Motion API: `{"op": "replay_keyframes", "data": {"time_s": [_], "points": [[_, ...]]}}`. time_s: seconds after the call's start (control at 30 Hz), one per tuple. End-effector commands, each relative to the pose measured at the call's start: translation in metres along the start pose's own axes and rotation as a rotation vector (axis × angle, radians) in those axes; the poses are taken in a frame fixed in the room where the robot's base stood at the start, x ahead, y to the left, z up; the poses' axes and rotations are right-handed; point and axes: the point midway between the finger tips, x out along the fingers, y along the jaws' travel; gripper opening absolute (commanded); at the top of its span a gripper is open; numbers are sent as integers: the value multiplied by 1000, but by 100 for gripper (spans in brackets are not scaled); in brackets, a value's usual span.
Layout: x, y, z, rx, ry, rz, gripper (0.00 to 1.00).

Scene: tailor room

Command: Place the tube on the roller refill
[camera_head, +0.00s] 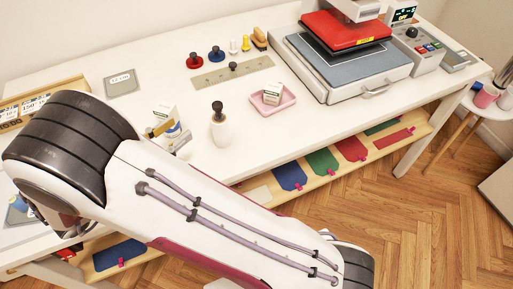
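I cannot pick out the tube or the roller refill for certain. A small white printed box (165,112) stands near the middle of the table. Just below it are yellow, white and blue round-looking items (172,131), partly hidden by my arm. Another small white box (272,93) sits in a pink tray (289,98). My arm crosses the lower left and hides much of the table there. My gripper cannot be made out; dark parts show below the arm joint at the left, but no fingertips are clear.
A white bottle with a dark knob (220,131) stands upright near the table's front. Behind are a beige ruler plate (232,72), red (194,61) and blue (217,53) knobbed stamps, and a grey square (122,82). A red-topped heat press (345,32) fills the right. Bare table (330,125) lies in front.

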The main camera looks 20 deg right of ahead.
Motion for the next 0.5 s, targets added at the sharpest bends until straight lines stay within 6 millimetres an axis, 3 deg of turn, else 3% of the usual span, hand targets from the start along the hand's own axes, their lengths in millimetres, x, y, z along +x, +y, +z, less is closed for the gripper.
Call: {"op": "replay_keyframes", "data": {"time_s": [0.17,0.5], "points": [[17,-23,-7,64,-75,-75,35],[53,-94,-41,236,-284,-345,35]]}}
